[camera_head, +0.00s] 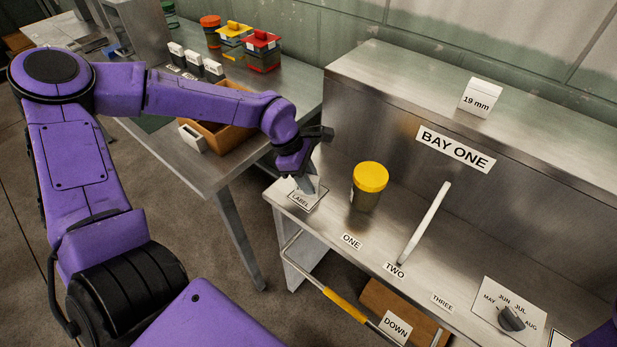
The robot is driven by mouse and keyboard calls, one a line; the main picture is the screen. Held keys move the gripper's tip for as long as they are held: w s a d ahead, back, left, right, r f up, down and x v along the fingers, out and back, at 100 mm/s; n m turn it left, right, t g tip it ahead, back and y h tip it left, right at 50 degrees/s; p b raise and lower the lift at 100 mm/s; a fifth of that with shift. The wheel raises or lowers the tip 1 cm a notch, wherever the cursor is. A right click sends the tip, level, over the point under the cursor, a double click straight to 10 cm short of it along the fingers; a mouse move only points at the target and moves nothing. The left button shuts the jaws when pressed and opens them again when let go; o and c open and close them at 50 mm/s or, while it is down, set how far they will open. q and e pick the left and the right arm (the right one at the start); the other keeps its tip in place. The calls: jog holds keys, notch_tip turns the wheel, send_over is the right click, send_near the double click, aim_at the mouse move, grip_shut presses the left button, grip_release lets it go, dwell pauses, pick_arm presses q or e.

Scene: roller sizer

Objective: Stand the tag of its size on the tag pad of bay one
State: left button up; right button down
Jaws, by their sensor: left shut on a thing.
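My left gripper (303,177) points down at the left end of the bay one shelf, shut on a small pale tag (311,183), mostly hidden by the fingers. The tag is right over the pad marked LABEL (303,203); I cannot tell whether it touches the pad. Its print is not readable. A 19 mm card (480,98) stands on top of the housing, above the BAY ONE sign (455,148). Several other white tags (193,58) stand on the left bench. My right gripper is out of view.
A yellow-lidded jar (368,186) stands just right of the pad. A pale lever (424,222) rises from the shelf near TWO. A month dial (512,318) is at the lower right. A wooden box (222,137) and red- and yellow-lidded containers (262,50) are on the left bench.

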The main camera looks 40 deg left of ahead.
pick_arm(q)
jog(key=shift+f, duration=0.1)
jog(key=o, duration=1)
jog(key=shift+r, duration=0.35)
jog(key=v, duration=0.6)
jog(key=p+v, duration=0.3)
jog(key=v, duration=0.2)
jog(key=shift+s+a+r, duration=0.1)
jog(key=shift+a+r, duration=0.1)
jog(key=shift+r, duration=0.1)
